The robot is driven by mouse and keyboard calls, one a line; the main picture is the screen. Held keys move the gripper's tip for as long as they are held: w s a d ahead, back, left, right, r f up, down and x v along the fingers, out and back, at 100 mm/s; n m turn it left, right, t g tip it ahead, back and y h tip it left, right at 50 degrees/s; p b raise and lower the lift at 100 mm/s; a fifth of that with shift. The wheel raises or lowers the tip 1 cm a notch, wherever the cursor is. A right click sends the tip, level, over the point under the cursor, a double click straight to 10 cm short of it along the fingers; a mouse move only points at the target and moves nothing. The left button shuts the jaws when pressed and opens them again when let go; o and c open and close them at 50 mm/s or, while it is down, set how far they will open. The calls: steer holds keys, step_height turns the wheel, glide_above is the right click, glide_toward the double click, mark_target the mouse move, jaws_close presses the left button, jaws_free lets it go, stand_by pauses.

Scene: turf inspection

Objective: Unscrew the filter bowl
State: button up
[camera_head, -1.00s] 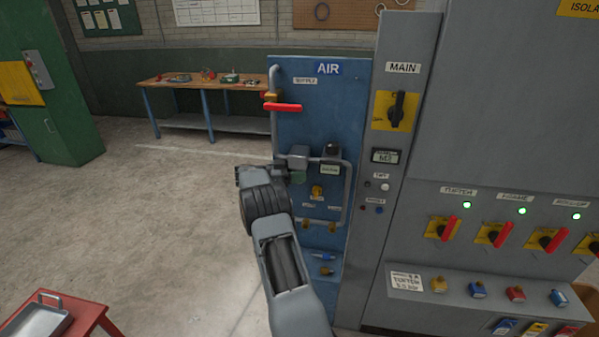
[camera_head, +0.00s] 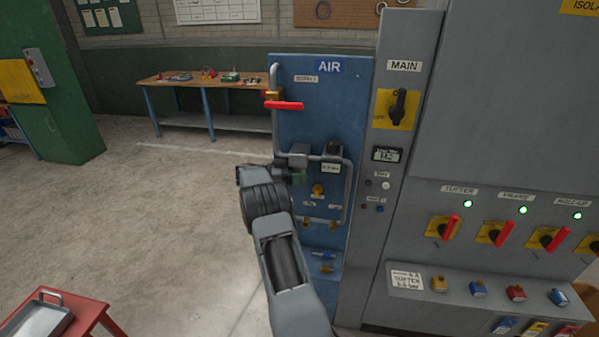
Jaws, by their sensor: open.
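The blue AIR panel (camera_head: 318,117) stands upright in the middle of the view. A grey filter head (camera_head: 298,154) sits on its pipework. Below the head, a small part of the greenish filter bowl (camera_head: 299,178) shows; the rest is hidden behind my gripper. My gripper (camera_head: 289,172) is open at the bowl, reaching in from the left. Its fingertips are small and dark, so I cannot tell whether they touch the bowl. A red supply lever (camera_head: 284,105) lies level at the panel's upper left.
A grey pipe (camera_head: 348,190) loops around the panel's fittings, right of my gripper. The grey cabinet (camera_head: 500,120) with red-handled switches stands at the right. A red stand (camera_head: 85,318) with a metal tray is at lower left. The floor at left is clear.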

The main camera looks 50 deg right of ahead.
steer(key=shift+f+b, duration=0.7)
steer(key=shift+f, duration=0.7)
steer(key=n+t+h, duration=0.1)
steer(key=t, duration=0.1)
steer(key=n+t+h, duration=0.1)
steer(key=n+t, duration=0.1)
steer(key=shift+s+r+h, duration=0.1)
steer(key=shift+r+h, duration=0.05)
steer(key=shift+h, duration=0.15)
steer(key=n+t+h, duration=0.1)
steer(key=n+t, duration=0.1)
steer(key=shift+t, duration=0.4)
steer(key=n+t, duration=0.1)
steer(key=t, duration=0.1)
steer(key=n+t+b, duration=0.1)
steer(key=t, duration=0.1)
steer(key=shift+f+n+h, duration=0.25)
steer(key=shift+n+h, duration=0.05)
steer(key=shift+h, duration=0.1)
steer(key=n+t+b, duration=0.1)
steer(key=n+t, duration=0.1)
steer(key=t, duration=0.1)
steer(key=shift+t, duration=0.3)
steer(key=shift+n+t+b, duration=0.4)
